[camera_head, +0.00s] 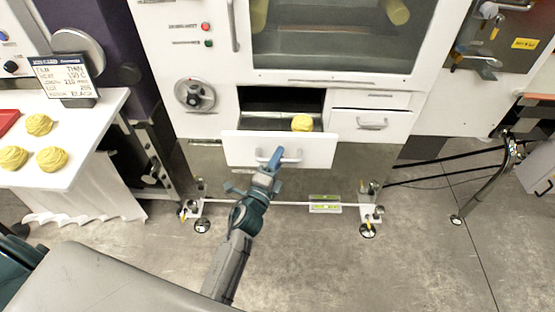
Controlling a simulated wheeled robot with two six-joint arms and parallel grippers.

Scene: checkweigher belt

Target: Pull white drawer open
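The white drawer (243,147) is in the middle of the camera_head view, low on the white machine. It is pulled out, and its dark inside shows behind the front panel. A yellow ball-shaped bundle (302,123) lies in it towards the right. The drawer's light bar handle (291,156) is on its front. My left gripper (275,160) is at the left part of this handle, with a blue finger lying across the bar. The fingers show edge-on, so their gap and any grip on the bar are hidden. My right gripper is not in view.
A second white drawer (374,124) to the right is shut. A white table (97,134) at left carries several yellow bundles and a sign (64,76). A round dial (194,94) is left of the open drawer. Free grey floor (400,260) lies in front.

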